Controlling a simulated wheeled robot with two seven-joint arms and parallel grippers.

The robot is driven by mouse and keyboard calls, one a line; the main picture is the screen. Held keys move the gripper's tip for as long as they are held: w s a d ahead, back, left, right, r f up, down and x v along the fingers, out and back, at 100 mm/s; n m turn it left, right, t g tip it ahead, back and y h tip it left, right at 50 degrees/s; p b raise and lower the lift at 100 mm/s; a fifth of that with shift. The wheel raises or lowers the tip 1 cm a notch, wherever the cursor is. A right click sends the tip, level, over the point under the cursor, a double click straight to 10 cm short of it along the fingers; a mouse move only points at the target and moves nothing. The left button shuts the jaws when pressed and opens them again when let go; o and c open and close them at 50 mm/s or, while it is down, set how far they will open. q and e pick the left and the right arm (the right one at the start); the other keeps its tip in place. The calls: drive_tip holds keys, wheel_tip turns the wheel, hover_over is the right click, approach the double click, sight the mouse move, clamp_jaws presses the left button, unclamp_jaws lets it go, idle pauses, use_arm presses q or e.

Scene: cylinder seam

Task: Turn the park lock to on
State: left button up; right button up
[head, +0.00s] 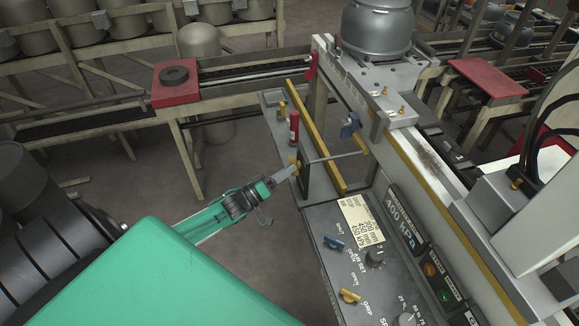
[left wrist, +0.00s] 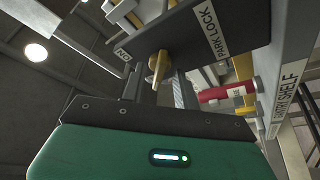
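The park lock is a brass-yellow knob (left wrist: 157,66) on a dark panel (left wrist: 200,42) lettered PARK LOCK in the left wrist view. A small white label, seemingly ON, sits at the panel's left end. In the head view the knob shows as a small yellow spot (head: 293,161), partly hidden by my left gripper (head: 287,173). In the left wrist view, my left gripper's fingers (left wrist: 158,88) stand on either side of the knob, with gaps visible. Whether either finger touches it is unclear. My right gripper is not in view.
A red cylinder (head: 294,127) stands on the shelf beyond the panel. A thin rod (head: 335,157) runs right of the panel. A grey console (head: 335,270) with blue, black and yellow knobs is nearer. Open floor (head: 120,185) lies to the left.

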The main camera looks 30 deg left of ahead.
use_arm(q)
drive_tip(key=shift+w+d+r, duration=0.15)
drive_tip(key=shift+w+d, duration=0.1)
drive_tip(key=shift+w, duration=0.25)
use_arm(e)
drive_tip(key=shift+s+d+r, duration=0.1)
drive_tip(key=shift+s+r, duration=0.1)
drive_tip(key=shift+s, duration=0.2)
use_arm(q)
clamp_jaws()
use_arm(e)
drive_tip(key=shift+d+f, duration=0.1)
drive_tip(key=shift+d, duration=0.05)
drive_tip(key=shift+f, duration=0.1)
